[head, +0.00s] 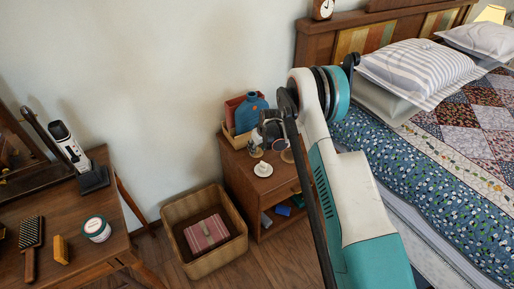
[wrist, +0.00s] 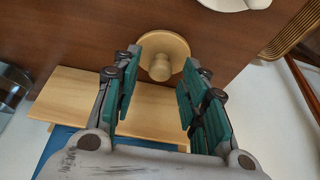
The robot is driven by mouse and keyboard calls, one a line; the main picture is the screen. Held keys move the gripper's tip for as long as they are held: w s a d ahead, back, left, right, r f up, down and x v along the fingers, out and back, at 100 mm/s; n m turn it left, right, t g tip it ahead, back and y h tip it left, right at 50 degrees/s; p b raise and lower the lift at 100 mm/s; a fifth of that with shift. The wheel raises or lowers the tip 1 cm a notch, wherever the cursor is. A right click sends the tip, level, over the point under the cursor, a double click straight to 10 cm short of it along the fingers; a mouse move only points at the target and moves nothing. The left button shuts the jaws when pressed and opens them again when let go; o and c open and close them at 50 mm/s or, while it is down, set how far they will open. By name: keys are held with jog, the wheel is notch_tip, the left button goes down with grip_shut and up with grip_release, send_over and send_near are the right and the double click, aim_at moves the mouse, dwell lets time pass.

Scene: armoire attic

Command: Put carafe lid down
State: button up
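The carafe lid, a pale round wooden disc with a knob (wrist: 163,58), lies knob up on the brown nightstand top (wrist: 85,40) in the wrist view. My gripper (wrist: 161,60) is open, its green-padded fingers apart on either side of the lid's knob, with gaps visible between pads and knob. My gripper is partly hidden there by my arm. I cannot clearly identify the carafe; a grey, shiny thing (wrist: 12,85) is cut off at the wrist view's left edge.
A white cup on a saucer (head: 263,169) stands near the lid. A wooden box (wrist: 75,95) with a blue bottle (head: 251,111) stands at the nightstand's back. A wicker basket (head: 205,262) is on the floor to the left. The bed (head: 430,150) is to the right.

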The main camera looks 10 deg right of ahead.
jog(key=s+r+m+p, duration=0.1)
jog(key=s+r, duration=0.6)
jog(key=r, duration=0.6)
jog(key=s+r+t+p, duration=0.1)
jog(key=s+r, duration=0.6)
jog(key=r, duration=0.6)
jog(key=s+r+m+p, duration=0.15)
jog(key=s+r, duration=0.55)
jog(key=r, duration=0.7)
jog(key=s+r+m+t+h, duration=0.1)
jog(key=s+r+t, duration=0.1)
jog(key=s, duration=2.3)
jog(key=shift+v, duration=0.75)
